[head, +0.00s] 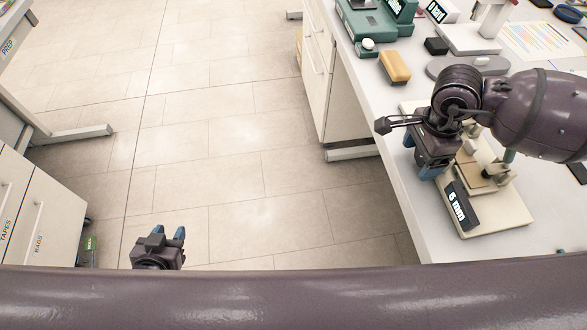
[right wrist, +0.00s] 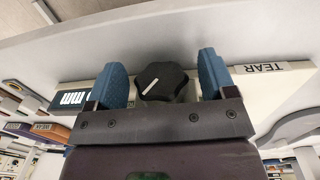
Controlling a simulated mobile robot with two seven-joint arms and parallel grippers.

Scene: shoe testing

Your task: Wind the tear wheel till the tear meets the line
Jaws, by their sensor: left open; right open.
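The tear wheel (right wrist: 162,82) is a black faceted knob with a white mark on it. In the right wrist view it sits between the two blue fingertips of my open right gripper (right wrist: 163,80), with a narrow gap on each side. The tear tester (head: 500,218) is a cream-based device on the right-hand bench, with a dark display (head: 459,206) that appears to read 6 mm. In the head view my right gripper (head: 420,157) covers the wheel. The tear and the line cannot be made out. My left gripper (head: 168,232) is open and empty above the floor.
A TEAR label (right wrist: 264,68) shows beside the wheel. Farther back on the bench (head: 405,210) are a tan block (head: 395,67), a green device (head: 372,28) and a small black block (head: 436,46). Drawers (head: 35,215) stand at the left. The floor between is clear.

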